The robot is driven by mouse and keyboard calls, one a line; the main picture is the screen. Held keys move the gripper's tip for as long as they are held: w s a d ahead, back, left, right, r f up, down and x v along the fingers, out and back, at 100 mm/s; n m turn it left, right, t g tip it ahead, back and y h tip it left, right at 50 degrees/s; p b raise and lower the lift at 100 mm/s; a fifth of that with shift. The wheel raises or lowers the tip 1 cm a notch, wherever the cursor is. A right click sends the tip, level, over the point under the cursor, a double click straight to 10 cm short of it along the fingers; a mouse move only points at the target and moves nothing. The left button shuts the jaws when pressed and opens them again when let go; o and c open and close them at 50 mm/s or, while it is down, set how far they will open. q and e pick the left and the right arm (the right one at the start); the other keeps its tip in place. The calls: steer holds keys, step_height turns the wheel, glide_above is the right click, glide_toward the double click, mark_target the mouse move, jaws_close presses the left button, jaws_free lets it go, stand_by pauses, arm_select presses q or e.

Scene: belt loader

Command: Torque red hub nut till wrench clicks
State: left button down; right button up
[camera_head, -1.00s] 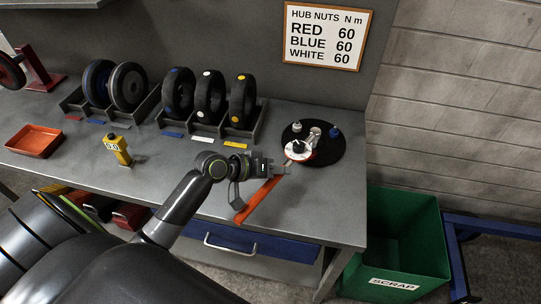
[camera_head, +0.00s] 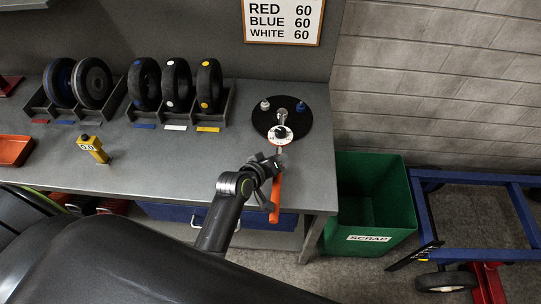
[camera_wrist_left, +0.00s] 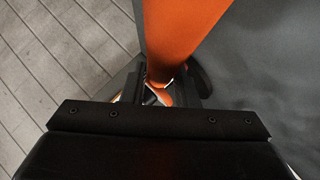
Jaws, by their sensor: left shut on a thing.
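The black round hub (camera_head: 262,124) lies on the bench at the back right. A white nut (camera_head: 265,104) and a blue nut (camera_head: 301,107) show on it. The wrench's white dial-like head (camera_head: 280,133) sits over the hub's front part; the red nut is not visible, and I cannot tell whether the head is seated on it. The orange wrench handle (camera_head: 275,200) points toward the bench's front edge. My left gripper (camera_head: 271,165) is shut on the wrench; the handle (camera_wrist_left: 178,30) runs between its fingers in the left wrist view (camera_wrist_left: 160,90). My right gripper is not in view.
A sign (camera_head: 283,20) lists 60 for red, blue and white. A yellow device (camera_head: 92,148) stands left on the bench. Wheels (camera_head: 176,85) stand in racks behind. A green scrap bin (camera_head: 372,205) and blue cart frame (camera_head: 470,215) are at the right.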

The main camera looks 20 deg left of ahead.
arm_select(q)
steer(key=shift+r, duration=0.1)
stand_by(0.8)
steer(key=shift+f+b, duration=0.45)
steer(key=shift+f, duration=0.75)
stand_by(1.1)
steer(key=shift+s+a+m+h, duration=0.15)
steer(key=shift+a+m+h, duration=0.45)
steer(key=shift+a, duration=0.2)
steer(key=shift+b, duration=0.3)
steer(key=shift+a+f, duration=0.1)
steer(key=shift+a, duration=0.25)
steer(key=shift+s+a+m+g+h+b, duration=0.1)
steer(key=shift+a+m+g+h+b, duration=0.2)
steer(key=shift+a+m+h+b, duration=0.15)
